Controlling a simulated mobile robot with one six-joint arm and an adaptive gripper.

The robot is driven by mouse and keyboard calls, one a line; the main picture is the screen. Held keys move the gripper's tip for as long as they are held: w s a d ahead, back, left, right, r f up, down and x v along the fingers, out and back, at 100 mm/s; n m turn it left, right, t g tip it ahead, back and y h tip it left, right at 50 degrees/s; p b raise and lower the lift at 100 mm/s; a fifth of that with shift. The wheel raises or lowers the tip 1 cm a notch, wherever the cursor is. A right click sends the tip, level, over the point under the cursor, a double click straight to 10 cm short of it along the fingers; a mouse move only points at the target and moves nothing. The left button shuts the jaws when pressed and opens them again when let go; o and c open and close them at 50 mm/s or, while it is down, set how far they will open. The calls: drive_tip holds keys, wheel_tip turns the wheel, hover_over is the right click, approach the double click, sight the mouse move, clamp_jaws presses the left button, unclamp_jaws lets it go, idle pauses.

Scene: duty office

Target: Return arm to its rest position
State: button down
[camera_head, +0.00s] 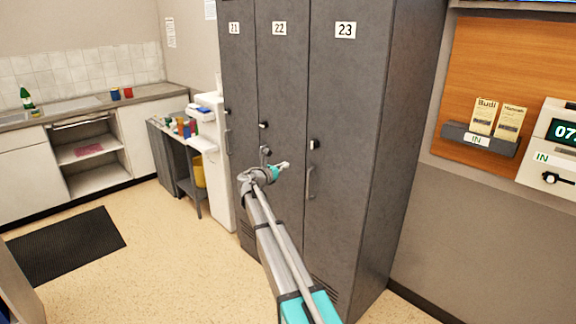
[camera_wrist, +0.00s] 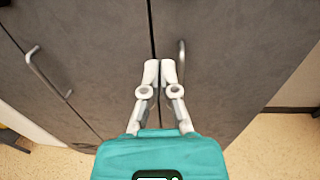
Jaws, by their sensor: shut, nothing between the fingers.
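My arm reaches forward from the bottom middle of the head view towards grey lockers marked 21, 22 and 23. My gripper (camera_head: 286,165) is at its end, in front of the locker doors 22 (camera_head: 280,60) and 23 (camera_head: 345,90). In the wrist view my gripper (camera_wrist: 160,72) has its two pale fingertips together with nothing between them. The seam between two grey doors and a door handle (camera_wrist: 181,62) lie beyond the fingertips. Whether the fingers touch the door cannot be told.
A wooden board with a card rack (camera_head: 480,138) and a time clock (camera_head: 552,150) hang on the right wall. A white unit (camera_head: 218,165) and a grey cart (camera_head: 165,150) stand left of the lockers. A dark mat (camera_head: 65,245) lies on the floor; open floor lies between.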

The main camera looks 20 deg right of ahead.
idle(0.3)
drive_tip(key=s+a+f+m+g+y+p, duration=0.1)
drive_tip(key=s+f+m+g+y+p, duration=0.25)
drive_tip(key=s+m, duration=0.6)
drive_tip(key=s+a+f+m+g+y+p, duration=0.1)
drive_tip(key=s+f+m+g+y+p, duration=0.25)
drive_tip(key=s, duration=1.15)
drive_tip(key=s+a+f+m+g+y+p, duration=0.1)
drive_tip(key=s+a+m+y, duration=0.3)
drive_tip(key=s, duration=0.6)
drive_tip(key=s+a+f+m+g+y+p, duration=0.1)
drive_tip(key=s+a+m+y, duration=0.3)
drive_tip(key=s+a+m, duration=0.3)
drive_tip(key=s, duration=0.3)
drive_tip(key=shift+s, duration=0.15)
